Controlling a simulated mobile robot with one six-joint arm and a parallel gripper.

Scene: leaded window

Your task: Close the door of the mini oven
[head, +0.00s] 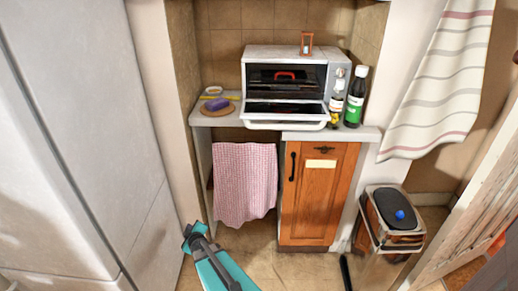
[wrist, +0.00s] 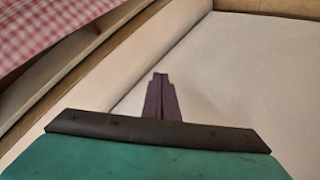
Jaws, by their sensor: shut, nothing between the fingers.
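The mini oven (head: 258,54) is a white and silver box on the counter in the head view. Its door (head: 285,113) hangs open, folded down toward the front, with a pale handle bar (head: 286,125) along its front edge. The dark inside shows, with something red in it. My gripper (head: 190,238) is low at the left, well below and in front of the counter, apart from the oven. In the wrist view my gripper (wrist: 160,76) has its fingers together with nothing between them. The oven is not in the wrist view.
Bottles (head: 356,97) stand right of the oven, and a small hourglass (head: 307,43) is on top. A round board (head: 218,108) with a purple item lies left. A checked cloth (head: 245,183) hangs below the counter. A bin (head: 391,218) stands at the right.

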